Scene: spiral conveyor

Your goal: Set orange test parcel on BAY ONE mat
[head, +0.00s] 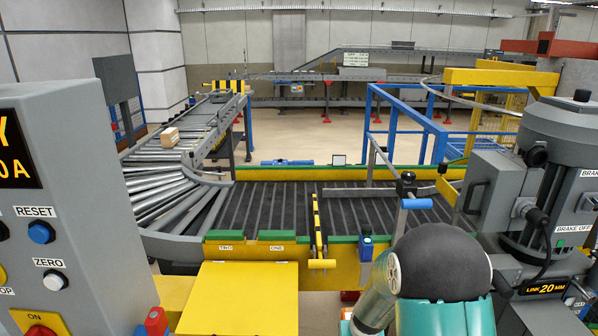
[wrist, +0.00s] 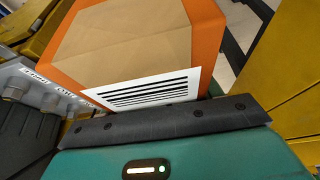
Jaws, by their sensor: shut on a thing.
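The orange test parcel (wrist: 140,45) fills the upper middle of the wrist view. It has orange edges, a tan cardboard face and a white label with black bars. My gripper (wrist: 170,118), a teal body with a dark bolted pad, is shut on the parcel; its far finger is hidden. In the head view my teal and black arm covers the lower right, and neither gripper nor parcel shows. The signs TWO (head: 230,247) and ONE (head: 276,247) stand on the conveyor's yellow front edge. I cannot make out a BAY ONE mat.
A slatted conveyor (head: 270,206) curves from a roller section (head: 165,195) carrying a small brown box (head: 170,137). A yellow panel (head: 240,298) lies in front. A grey control box (head: 70,210) stands left, grey machinery (head: 560,190) right. Blue frames (head: 400,95) stand behind.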

